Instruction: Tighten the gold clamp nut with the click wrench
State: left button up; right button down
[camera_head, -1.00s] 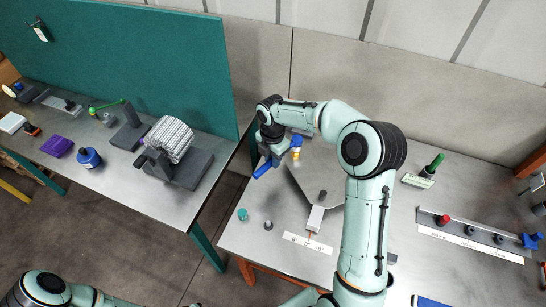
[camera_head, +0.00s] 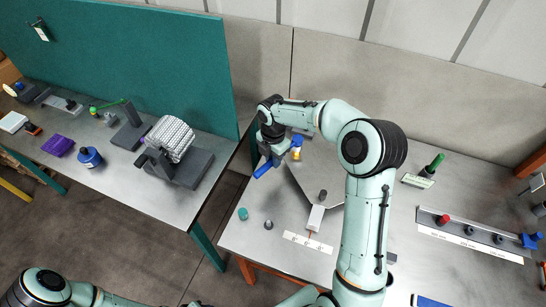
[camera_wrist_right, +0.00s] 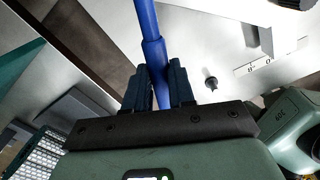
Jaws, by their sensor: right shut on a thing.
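My right gripper (camera_head: 272,160) is at the left edge of the near workbench, beside the grey angled plate. It is shut on a blue handle (camera_head: 262,170), which looks like the click wrench. In the right wrist view the blue handle (camera_wrist_right: 149,45) runs up between the two dark fingers (camera_wrist_right: 160,88). A gold part with a blue top (camera_head: 296,153), probably the clamp nut, is just right of the gripper. The wrench's working end and its contact with the nut cannot be made out. My left arm (camera_head: 45,288) shows at the bottom left; its gripper is out of view.
The workbench (camera_head: 255,235) carries a teal cap (camera_head: 243,214), a small grey knob (camera_head: 268,225) and a white marked strip (camera_head: 307,243). A rail with knobs (camera_head: 470,240) lies at right. A second table (camera_head: 110,185) stands left across a gap, with a ribbed cylinder (camera_head: 172,138).

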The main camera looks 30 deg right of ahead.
jog(key=shift+f, duration=0.1)
pick_arm(q)
jog(key=shift+s+f+b, duration=0.35)
jog(key=shift+s+f, duration=0.1)
jog(key=shift+s, duration=0.05)
pick_arm(e)
jog(key=shift+f, duration=1.1)
pick_arm(q)
jog(key=shift+w+r, duration=0.1)
pick_arm(e)
jog(key=shift+w, duration=0.1)
pick_arm(q)
jog(key=shift+w+r+p, duration=0.8)
jog(key=shift+w+r, duration=0.1)
jog(key=shift+w, duration=0.15)
pick_arm(e)
jog(key=r, duration=0.1)
jog(key=w+r+m, duration=0.1)
jog(key=r, duration=0.1)
jog(key=w+r+m, duration=0.1)
jog(key=r, duration=0.1)
jog(key=shift+a+r, duration=0.1)
jog(key=shift+a, duration=0.1)
jog(key=shift+w, duration=0.1)
